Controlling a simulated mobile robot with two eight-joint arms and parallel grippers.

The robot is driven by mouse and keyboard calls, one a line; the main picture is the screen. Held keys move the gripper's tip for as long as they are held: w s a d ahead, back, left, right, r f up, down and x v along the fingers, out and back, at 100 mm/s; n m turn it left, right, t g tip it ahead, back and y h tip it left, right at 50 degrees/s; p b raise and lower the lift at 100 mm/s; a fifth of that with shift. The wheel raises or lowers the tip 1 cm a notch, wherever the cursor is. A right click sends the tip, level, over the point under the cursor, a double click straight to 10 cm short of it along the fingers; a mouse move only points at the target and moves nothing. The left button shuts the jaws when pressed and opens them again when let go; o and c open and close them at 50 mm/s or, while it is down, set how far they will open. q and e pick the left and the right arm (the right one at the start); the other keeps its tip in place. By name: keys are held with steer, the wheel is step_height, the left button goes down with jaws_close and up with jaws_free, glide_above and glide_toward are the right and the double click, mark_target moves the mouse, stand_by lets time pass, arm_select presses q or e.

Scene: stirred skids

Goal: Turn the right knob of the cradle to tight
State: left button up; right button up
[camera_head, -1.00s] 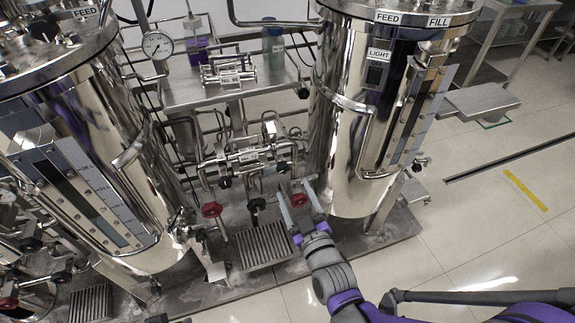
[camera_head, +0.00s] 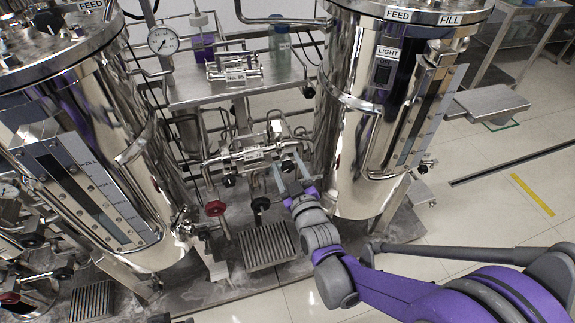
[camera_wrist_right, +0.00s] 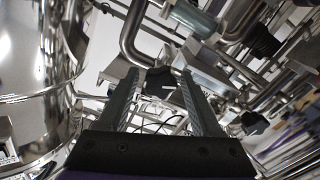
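The cradle (camera_head: 252,154) is a metal frame with a horizontal cylinder between the two steel tanks. Its right knob (camera_head: 287,166) is small and black, partly hidden by my fingers. A left black knob (camera_head: 229,181) sits at the cradle's other end. My right gripper (camera_head: 291,168) is open, its fingertips up at the cradle's right end. In the right wrist view a black knob (camera_wrist_right: 160,82) shows between the tips of my open right gripper (camera_wrist_right: 160,78). I cannot tell whether the fingers touch it. My left gripper is not in view.
Below the cradle are a red valve handle (camera_head: 215,208) and a black valve handle (camera_head: 260,204). The right tank (camera_head: 345,150) stands close beside my right gripper. A similar metal frame (camera_head: 233,70) sits on the shelf (camera_head: 190,94) behind. Floor is open at right.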

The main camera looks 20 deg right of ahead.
jaws_close()
steer(key=shift+m, duration=0.4)
steer(key=m, duration=0.5)
steer(key=shift+d, duration=0.1)
steer(key=m, duration=0.5)
steer(key=shift+m, duration=0.4)
steer(key=m, duration=0.5)
steer(key=shift+d+f+m, duration=0.1)
steer(key=shift+m, duration=0.2)
steer(key=m, duration=0.5)
steer(key=shift+m, duration=0.4)
steer(key=shift+o, duration=1.1)
jaws_free()
